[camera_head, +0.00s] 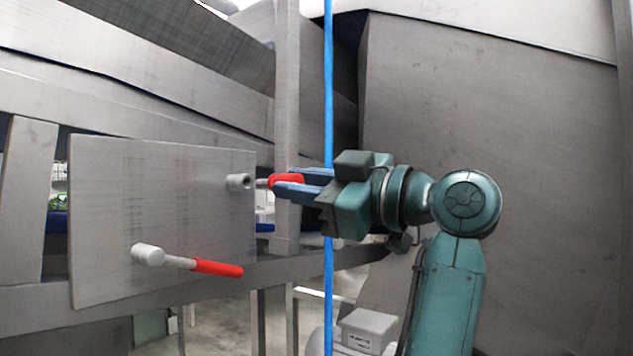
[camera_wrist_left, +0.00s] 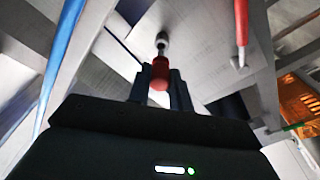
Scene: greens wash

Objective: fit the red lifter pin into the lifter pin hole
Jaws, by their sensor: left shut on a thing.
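My left gripper (camera_head: 285,182) is shut on a red-handled pin (camera_head: 288,180) and holds it roughly level. Its thin metal tip points left at a pale round boss (camera_head: 238,181) with a dark hole, on the upper right of a grey panel (camera_head: 110,200). The tip is very close to the hole; I cannot tell whether it touches or is inside. In the left wrist view the red pin (camera_wrist_left: 159,74) sits between the fingers, in line with the boss (camera_wrist_left: 162,40). My right gripper is not in view.
A second red-handled pin (camera_head: 217,268) sits in a lower boss (camera_head: 148,255) on the panel; it also shows in the left wrist view (camera_wrist_left: 241,22). A blue vertical pole (camera_head: 328,90) passes by my gripper. A grey box (camera_head: 368,328) stands low behind.

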